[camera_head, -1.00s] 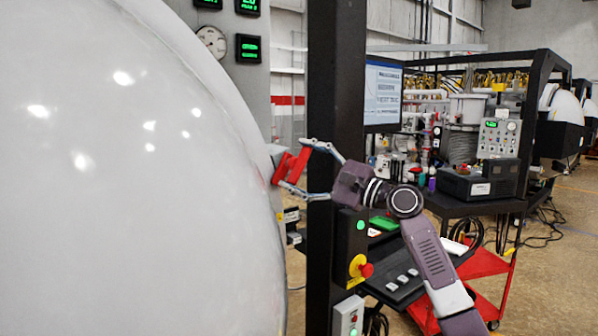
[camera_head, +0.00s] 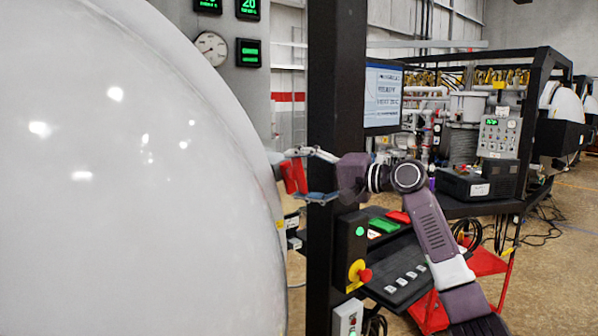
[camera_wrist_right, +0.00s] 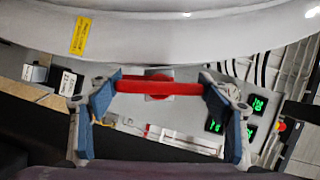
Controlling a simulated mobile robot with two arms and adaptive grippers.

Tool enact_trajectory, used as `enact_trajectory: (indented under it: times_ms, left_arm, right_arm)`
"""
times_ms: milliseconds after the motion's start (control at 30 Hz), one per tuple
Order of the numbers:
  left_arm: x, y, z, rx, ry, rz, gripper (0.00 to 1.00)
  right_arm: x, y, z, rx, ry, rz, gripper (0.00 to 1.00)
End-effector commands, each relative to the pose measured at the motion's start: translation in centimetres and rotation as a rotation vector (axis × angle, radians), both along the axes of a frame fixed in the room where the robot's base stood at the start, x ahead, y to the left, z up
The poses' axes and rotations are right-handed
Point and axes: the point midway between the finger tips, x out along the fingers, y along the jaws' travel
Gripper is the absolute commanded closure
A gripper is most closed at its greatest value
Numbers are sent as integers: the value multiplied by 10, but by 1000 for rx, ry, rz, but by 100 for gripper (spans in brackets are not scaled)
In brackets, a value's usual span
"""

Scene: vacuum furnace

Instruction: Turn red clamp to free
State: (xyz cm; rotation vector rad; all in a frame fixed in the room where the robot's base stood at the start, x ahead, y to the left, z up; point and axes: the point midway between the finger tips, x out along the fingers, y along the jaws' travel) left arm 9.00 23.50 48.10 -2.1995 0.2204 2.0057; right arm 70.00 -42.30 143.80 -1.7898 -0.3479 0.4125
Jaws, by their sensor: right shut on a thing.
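The red clamp (camera_head: 293,177) sits at the right edge of the big white dome (camera_head: 150,180), against the grey panel behind it. My right gripper (camera_head: 308,176) reaches it from the right, with one finger above and one below the clamp. In the right wrist view, the clamp's red bar (camera_wrist_right: 160,87) runs level between the two blue finger pads of my right gripper (camera_wrist_right: 160,105), which touch its two ends. The clamp's base is mostly hidden behind the bar. My left gripper is not in view.
A dark post (camera_head: 335,100) stands right behind my right gripper. Below it is a box with a yellow-ringed red emergency button (camera_head: 364,274). A black bench with instruments (camera_head: 478,190) stands at the right. The dome fills the left side.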

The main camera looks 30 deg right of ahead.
Motion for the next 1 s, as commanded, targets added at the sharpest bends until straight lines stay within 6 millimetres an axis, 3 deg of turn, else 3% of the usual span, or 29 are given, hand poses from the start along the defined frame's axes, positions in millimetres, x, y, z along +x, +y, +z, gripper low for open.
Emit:
enact_trajectory:
  times_ms: [700, 733, 900, 1000]
  left_arm:
    - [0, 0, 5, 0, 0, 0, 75]
    - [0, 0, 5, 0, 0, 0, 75]
    - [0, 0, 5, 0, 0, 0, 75]
    - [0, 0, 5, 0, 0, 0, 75]
  right_arm:
    - [0, 0, -1, -83, -5, 0, 52]
    - [0, 0, -1, -83, -5, 0, 27]
    - [0, 0, -1, -80, -5, 0, 10]
    - [0, 0, -1, -79, -6, 0, 10]
